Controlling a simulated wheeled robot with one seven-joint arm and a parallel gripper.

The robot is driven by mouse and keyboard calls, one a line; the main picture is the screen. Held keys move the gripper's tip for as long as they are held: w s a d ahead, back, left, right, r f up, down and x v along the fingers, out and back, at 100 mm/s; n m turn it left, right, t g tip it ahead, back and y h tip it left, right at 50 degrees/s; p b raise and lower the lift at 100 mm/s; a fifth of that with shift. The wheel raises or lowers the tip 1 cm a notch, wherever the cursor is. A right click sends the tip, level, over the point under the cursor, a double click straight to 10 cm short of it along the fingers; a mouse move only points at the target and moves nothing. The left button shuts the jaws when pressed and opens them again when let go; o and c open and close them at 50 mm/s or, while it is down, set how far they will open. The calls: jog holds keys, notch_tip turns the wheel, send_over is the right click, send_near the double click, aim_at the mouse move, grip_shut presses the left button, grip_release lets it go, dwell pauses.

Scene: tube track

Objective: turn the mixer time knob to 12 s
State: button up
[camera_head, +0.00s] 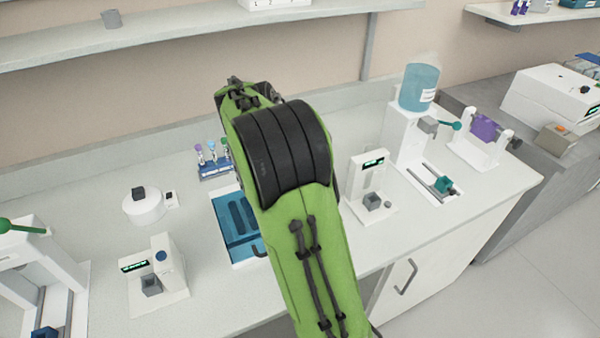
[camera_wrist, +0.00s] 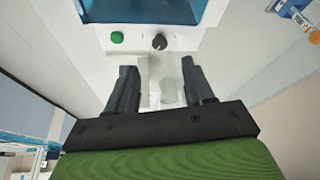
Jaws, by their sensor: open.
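The mixer appears to be the white unit with a blue tray (camera_head: 226,226), partly hidden behind my arm in the head view. The wrist view shows its blue tray (camera_wrist: 150,10) at the top edge. On its white front face are a round green button (camera_wrist: 117,37) and, to the right, a dark time knob (camera_wrist: 159,42). The knob's setting is too small to read. My gripper (camera_wrist: 161,72) is open and empty. Its two fingers point toward the front face, one on each side of the knob in the picture, apart from it. The head view hides the gripper behind my arm.
A tube rack (camera_head: 214,170) stands behind the mixer. A white round device (camera_head: 143,207) and a small display unit (camera_head: 156,275) stand left. Another display unit (camera_head: 370,185) and a blue-bottle dispenser (camera_head: 418,88) stand right. A shelf (camera_head: 200,38) runs along the wall.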

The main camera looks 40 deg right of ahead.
jog(key=p+v, duration=0.2)
jog(key=v, duration=0.5)
jog(key=shift+r, duration=0.35)
jog(key=shift+a, duration=0.2)
jog(key=s+a+n+t+y, duration=0.4)
jog(key=s+a+n+t, duration=0.1)
jog(key=s+a+n, duration=1.3)
jog(key=shift+s+a+t, duration=0.3)
jog(key=shift+s+a, duration=0.1)
jog(key=shift+s, duration=0.85)
jog(key=shift+r, duration=0.15)
